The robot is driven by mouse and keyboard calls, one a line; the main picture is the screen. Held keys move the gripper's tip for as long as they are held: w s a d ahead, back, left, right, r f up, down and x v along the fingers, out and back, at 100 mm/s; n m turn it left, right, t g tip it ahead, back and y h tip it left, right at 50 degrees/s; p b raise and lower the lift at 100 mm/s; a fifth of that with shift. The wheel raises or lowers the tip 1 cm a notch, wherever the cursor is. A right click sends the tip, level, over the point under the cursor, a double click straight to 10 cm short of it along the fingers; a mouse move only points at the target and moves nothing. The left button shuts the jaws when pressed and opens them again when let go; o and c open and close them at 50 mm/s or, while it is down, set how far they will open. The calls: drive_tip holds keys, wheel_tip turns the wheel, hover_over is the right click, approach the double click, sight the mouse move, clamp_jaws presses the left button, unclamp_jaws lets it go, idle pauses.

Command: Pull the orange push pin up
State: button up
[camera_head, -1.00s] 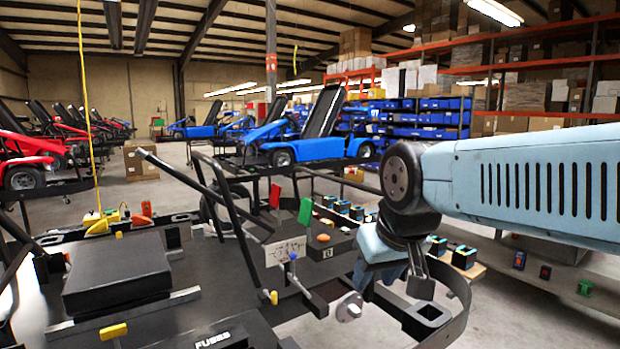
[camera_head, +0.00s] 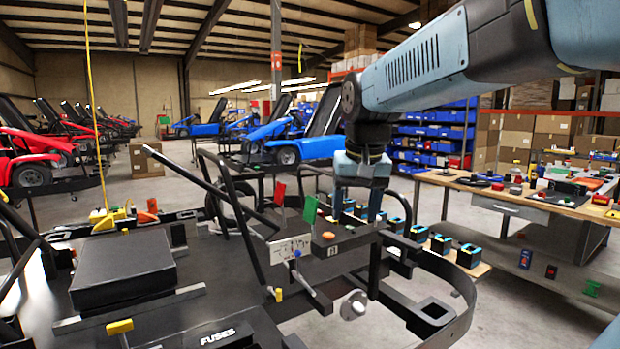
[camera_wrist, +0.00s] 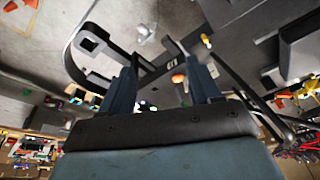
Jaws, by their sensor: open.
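The orange push pin (camera_head: 328,236) is a small round orange knob on top of a dark box at the frame's right side, beside a green flag. In the wrist view the orange knob (camera_wrist: 178,78) shows in the space between my two fingers, nearer the right one. My gripper (camera_head: 356,245) is open and empty, fingers pointing down, just right of the knob in the head view. My gripper (camera_wrist: 153,55) has its jaws apart in the wrist view too. I cannot tell the height between the fingertips and the knob.
Black tube bars (camera_head: 240,215) rise to the left. A wooden workbench (camera_head: 480,187) stands at right.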

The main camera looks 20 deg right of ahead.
sight(328, 234)
drive_tip(key=w+r+m+g, duration=0.2)
drive_tip(key=w+m+g, duration=0.1)
drive_tip(key=w, duration=1.3)
drive_tip(key=f, duration=1.3)
drive_tip(key=shift+w+f, duration=0.25)
drive_tip(key=shift+f, duration=0.1)
drive_tip(key=shift+c, duration=0.2)
drive_tip(key=shift+d, duration=0.1)
drive_tip(key=c, duration=1.1)
drive_tip(key=shift+o, duration=0.2)
drive_tip(key=shift+r, duration=0.6)
drive_tip(key=o, duration=1.1)
